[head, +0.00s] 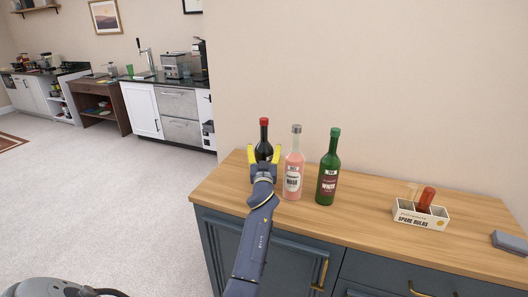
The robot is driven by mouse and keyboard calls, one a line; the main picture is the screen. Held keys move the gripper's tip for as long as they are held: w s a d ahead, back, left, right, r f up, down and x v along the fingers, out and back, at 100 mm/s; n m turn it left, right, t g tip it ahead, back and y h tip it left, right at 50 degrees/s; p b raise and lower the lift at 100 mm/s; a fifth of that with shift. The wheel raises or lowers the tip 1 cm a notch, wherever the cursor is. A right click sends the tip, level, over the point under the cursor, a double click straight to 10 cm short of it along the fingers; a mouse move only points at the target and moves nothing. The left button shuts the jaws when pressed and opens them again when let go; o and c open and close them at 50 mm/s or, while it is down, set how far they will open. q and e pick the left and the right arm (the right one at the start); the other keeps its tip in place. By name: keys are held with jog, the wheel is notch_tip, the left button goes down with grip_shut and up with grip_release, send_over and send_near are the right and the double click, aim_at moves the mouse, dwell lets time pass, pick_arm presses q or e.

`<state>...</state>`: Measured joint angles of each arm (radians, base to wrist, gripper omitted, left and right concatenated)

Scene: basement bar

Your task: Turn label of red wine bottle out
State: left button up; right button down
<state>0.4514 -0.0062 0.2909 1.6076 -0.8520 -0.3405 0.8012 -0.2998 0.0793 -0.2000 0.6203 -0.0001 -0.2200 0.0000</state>
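A dark bottle with a red cap (264,128), which looks like the red wine bottle, stands upright near the left end of the wooden counter. Its lower part is hidden behind my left gripper, and no label shows on the visible part. My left gripper (264,153) reaches it from the front, with one yellow fingertip on each side of the bottle. I cannot tell whether the fingers touch the glass. My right gripper is out of view.
A pink bottle (294,168) stands close to the right of the gripper, with a green bottle (329,171) beyond it. A box marked spare bulbs (423,218) and a grey block (509,243) are further right on the counter (370,222). A wall rises behind.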

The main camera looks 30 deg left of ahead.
pick_arm(q)
jog(key=c, duration=0.8)
jog(key=shift+c, duration=0.2)
jog(key=shift+a+m+t+h, duration=0.1)
jog(key=shift+m+t+h, duration=0.2)
jog(key=shift+t+h, duration=0.15)
jog(key=shift+m+t+h, duration=0.35)
jog(key=shift+m+h, duration=0.15)
jog(key=shift+h, duration=0.35)
jog(key=shift+m+t+h, duration=0.35)
jog(key=shift+m+h, duration=0.8)
jog(key=shift+h, duration=0.9)
jog(key=shift+m+t+h, duration=0.35)
jog(key=shift+m+h, duration=0.8)
jog(key=shift+h, duration=0.9)
jog(key=o, duration=1)
jog(key=shift+o, duration=0.2)
jog(key=shift+d, duration=0.2)
